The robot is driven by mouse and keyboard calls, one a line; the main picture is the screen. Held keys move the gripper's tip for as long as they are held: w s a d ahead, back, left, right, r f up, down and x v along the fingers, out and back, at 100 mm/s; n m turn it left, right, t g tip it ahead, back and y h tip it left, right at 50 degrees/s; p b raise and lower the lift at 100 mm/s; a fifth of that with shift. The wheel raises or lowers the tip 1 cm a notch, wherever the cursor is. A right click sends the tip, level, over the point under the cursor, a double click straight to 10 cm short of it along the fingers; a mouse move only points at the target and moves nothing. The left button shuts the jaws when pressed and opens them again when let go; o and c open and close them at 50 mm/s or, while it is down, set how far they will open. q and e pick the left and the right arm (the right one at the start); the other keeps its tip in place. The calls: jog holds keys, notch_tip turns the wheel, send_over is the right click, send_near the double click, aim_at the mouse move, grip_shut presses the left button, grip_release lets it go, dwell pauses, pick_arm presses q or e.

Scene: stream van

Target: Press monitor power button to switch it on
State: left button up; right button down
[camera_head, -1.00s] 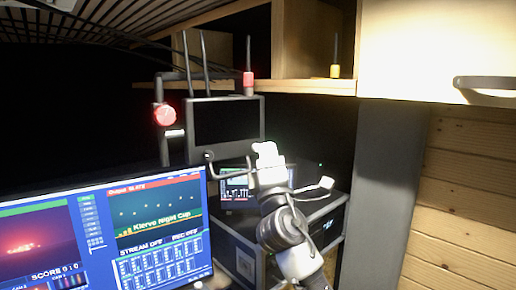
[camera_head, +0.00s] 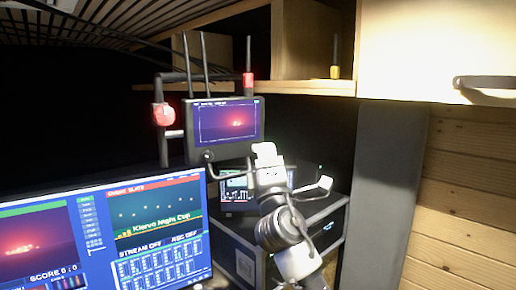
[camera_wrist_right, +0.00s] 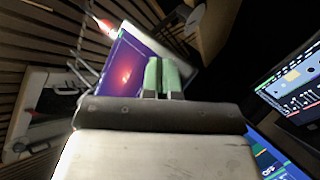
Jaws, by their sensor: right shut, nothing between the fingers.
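The small monitor (camera_head: 225,122) is mounted on a dark frame above the large screen. It is lit, with a red glow on a dark blue picture. It also shows tilted in the right wrist view (camera_wrist_right: 124,68). My right gripper (camera_head: 264,153) is at the monitor's lower right corner in the head view. Its green fingertips (camera_wrist_right: 162,75) are together and empty, in front of the monitor's edge in the wrist view. I cannot tell whether they touch it. The power button is not clearly visible. My left gripper is not in view.
A large screen (camera_head: 150,240) with a stream layout fills the lower left. A red lamp (camera_head: 163,114) and antennas stand around the monitor. A dark equipment case (camera_head: 320,225) is behind my right arm. A wooden shelf (camera_head: 305,88) and cabinet (camera_head: 400,50) are at upper right.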

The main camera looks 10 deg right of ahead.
jog(key=shift+s, duration=0.2)
jog(key=s+p, duration=0.1)
jog(key=s+d+p, duration=0.1)
jog(key=s, duration=0.1)
jog(key=s+d+p, duration=0.1)
jog(key=s, duration=0.1)
jog(key=shift+s+d, duration=0.2)
jog(key=shift+d, duration=0.05)
dwell(0.3)
